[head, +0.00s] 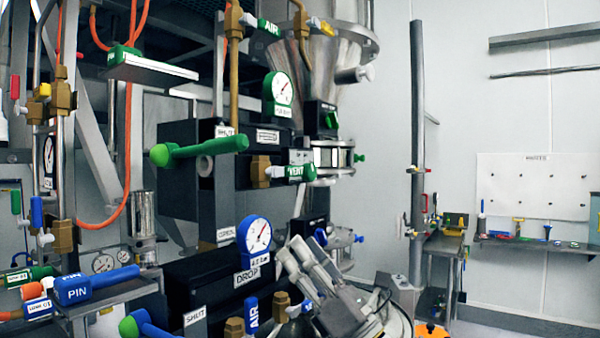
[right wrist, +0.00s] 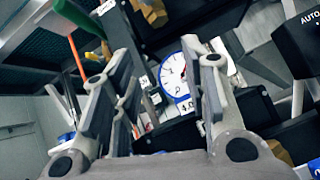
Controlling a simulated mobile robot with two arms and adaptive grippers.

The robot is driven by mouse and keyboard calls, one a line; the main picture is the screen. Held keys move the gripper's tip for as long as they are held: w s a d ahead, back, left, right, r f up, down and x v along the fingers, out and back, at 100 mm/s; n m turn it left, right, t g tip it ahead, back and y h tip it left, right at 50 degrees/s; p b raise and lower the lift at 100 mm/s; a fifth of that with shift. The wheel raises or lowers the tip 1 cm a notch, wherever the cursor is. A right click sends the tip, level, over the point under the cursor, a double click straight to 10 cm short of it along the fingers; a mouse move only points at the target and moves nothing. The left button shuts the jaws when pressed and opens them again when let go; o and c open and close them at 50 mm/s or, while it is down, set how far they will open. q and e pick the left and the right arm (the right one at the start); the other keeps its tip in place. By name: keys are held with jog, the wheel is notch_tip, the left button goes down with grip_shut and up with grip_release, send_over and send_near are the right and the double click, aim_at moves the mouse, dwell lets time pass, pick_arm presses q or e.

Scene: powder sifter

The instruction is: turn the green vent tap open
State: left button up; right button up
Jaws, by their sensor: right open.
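The green vent tap (head: 294,173) is in the middle of the head view, a lever marked VENT lying roughly level and pointing right from a brass valve body (head: 260,171). My right gripper (head: 302,248) is below it, in front of the machine near the blue-rimmed gauge, clearly apart from the tap. In the right wrist view my right gripper (right wrist: 160,62) has its two fingers spread with nothing held between them. The blue-rimmed gauge (right wrist: 174,76) shows beyond the gap. I cannot make out the vent tap in that view. My left gripper is not in view.
A thick green lever (head: 200,148) juts out left of the tap. A green-rimmed gauge (head: 279,88) is above, and the blue-rimmed gauge (head: 257,236) below. A blue PIN handle (head: 90,285) is at lower left. A grey post (head: 417,150) stands right, with open space before it.

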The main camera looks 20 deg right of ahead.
notch_tip(320, 180, up, 6)
jog(key=a+n+g+y, duration=0.2)
jog(key=n+g+y, duration=0.35)
jog(key=n, duration=0.65)
jog(key=n+g+h, duration=0.2)
jog(key=n+h, duration=0.7)
jog(key=n, duration=0.2)
send_near(298, 171)
jog(key=p+x, duration=0.4)
jog(key=x, duration=0.5)
jog(key=shift+r+p, duration=0.1)
jog(key=shift+p, duration=0.2)
jog(key=shift+w+a, duration=0.15)
jog(key=shift+w, duration=0.1)
jog(key=shift+c, duration=0.3)
grip_shut()
